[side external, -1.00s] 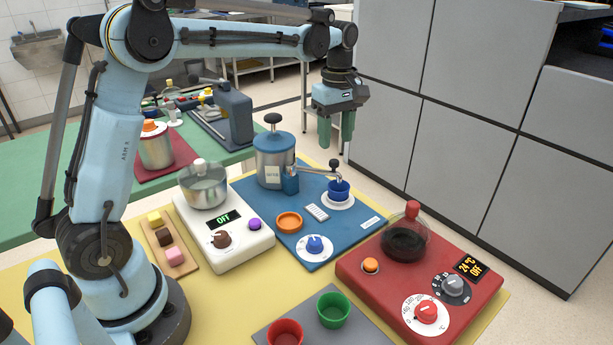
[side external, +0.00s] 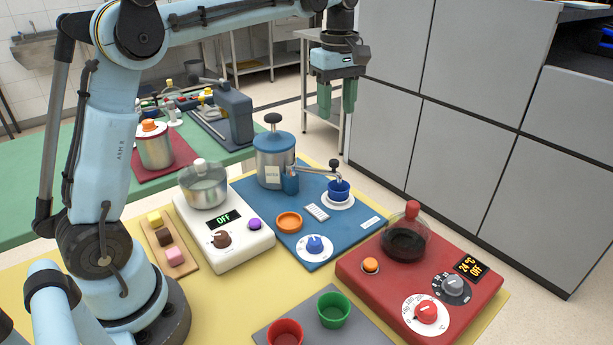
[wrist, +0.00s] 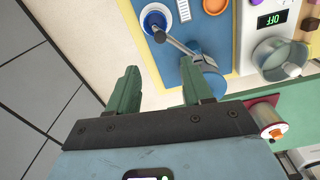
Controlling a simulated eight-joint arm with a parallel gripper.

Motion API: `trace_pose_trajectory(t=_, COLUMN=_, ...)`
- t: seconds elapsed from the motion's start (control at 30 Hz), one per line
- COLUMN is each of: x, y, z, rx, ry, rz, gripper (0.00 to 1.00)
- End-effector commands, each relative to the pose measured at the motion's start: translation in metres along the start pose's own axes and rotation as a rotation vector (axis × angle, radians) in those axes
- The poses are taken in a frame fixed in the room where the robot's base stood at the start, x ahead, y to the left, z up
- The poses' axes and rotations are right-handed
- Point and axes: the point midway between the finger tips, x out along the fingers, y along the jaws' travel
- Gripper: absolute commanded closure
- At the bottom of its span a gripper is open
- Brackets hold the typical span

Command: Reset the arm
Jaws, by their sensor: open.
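My gripper (side external: 336,98) hangs in the air with its green fingers pointing down, high above and behind the blue station. In the wrist view my gripper (wrist: 162,88) shows two green fingers spread apart with nothing between them. The blue board (side external: 325,225) carries a blue dispenser (side external: 275,160) with a side lever, and a blue cup (side external: 339,190) on a white saucer. The same cup shows in the wrist view (wrist: 155,20), beyond the fingers. No object is held.
A red hotplate unit (side external: 365,275) holds a dark glass pot. A white unit (side external: 235,240) reading OFF carries a lidded pot (side external: 203,185). Red and green cups (side external: 333,309) stand in front. Grey cabinets (side external: 450,130) rise at the right. The air around my gripper is free.

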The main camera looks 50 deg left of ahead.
Motion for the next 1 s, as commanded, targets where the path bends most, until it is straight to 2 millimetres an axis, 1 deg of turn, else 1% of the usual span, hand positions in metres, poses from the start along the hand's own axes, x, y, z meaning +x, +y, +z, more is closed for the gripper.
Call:
trace_pose_trajectory(t=0.13, x=-0.004, y=-0.015, z=0.011, rx=0.147, ry=0.02, rz=0.059, gripper=0.5)
trace_pose_trajectory(t=0.27, x=-0.005, y=-0.037, z=0.025, rx=0.341, ry=0.057, rz=0.134, gripper=0.5)
trace_pose_trajectory(t=0.47, x=0.004, y=-0.073, z=0.044, rx=0.643, ry=0.141, rz=0.242, gripper=0.5)
trace_pose_trajectory(t=0.67, x=0.027, y=-0.112, z=0.062, rx=0.94, ry=0.256, rz=0.335, gripper=0.5)
trace_pose_trajectory(t=0.8, x=0.048, y=-0.136, z=0.073, rx=1.134, ry=0.35, rz=0.385, gripper=0.5)
trace_pose_trajectory(t=0.9, x=0.063, y=-0.15, z=0.078, rx=1.245, ry=0.411, rz=0.41, gripper=0.5)
trace_pose_trajectory(t=1.0, x=0.074, y=-0.159, z=0.082, rx=1.323, ry=0.458, rz=0.425, gripper=0.5)
